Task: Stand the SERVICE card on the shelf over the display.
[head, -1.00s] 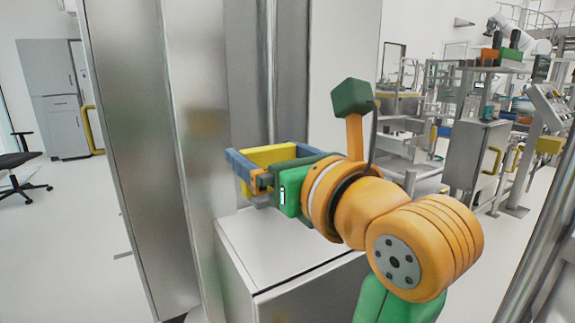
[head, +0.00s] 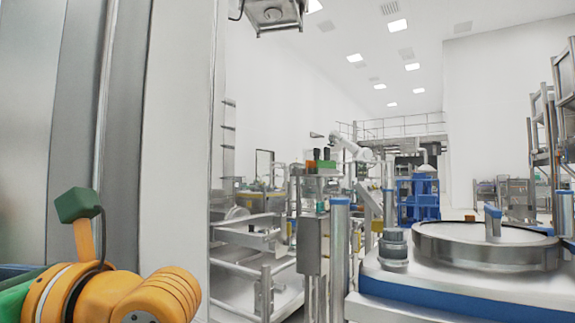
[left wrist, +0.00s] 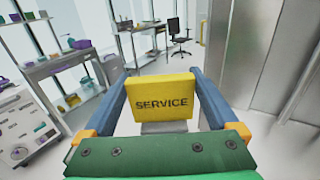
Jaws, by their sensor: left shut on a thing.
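The SERVICE card (left wrist: 160,98) is a yellow block with dark lettering, seen in the left wrist view. It is upright, with its lettering facing the wrist camera. My left gripper (left wrist: 161,88) is shut on it, with one blue finger at each side. In the head view, my orange and green left wrist is at the lower left corner. My right gripper is in neither view. I cannot make out the shelf or the display with certainty.
A tall metal cabinet (head: 30,130) fills the left of the head view, close behind my left wrist. A round metal lid (head: 485,247) on a white and blue machine stands at the right. The left wrist view shows a bench (left wrist: 60,62) and open floor.

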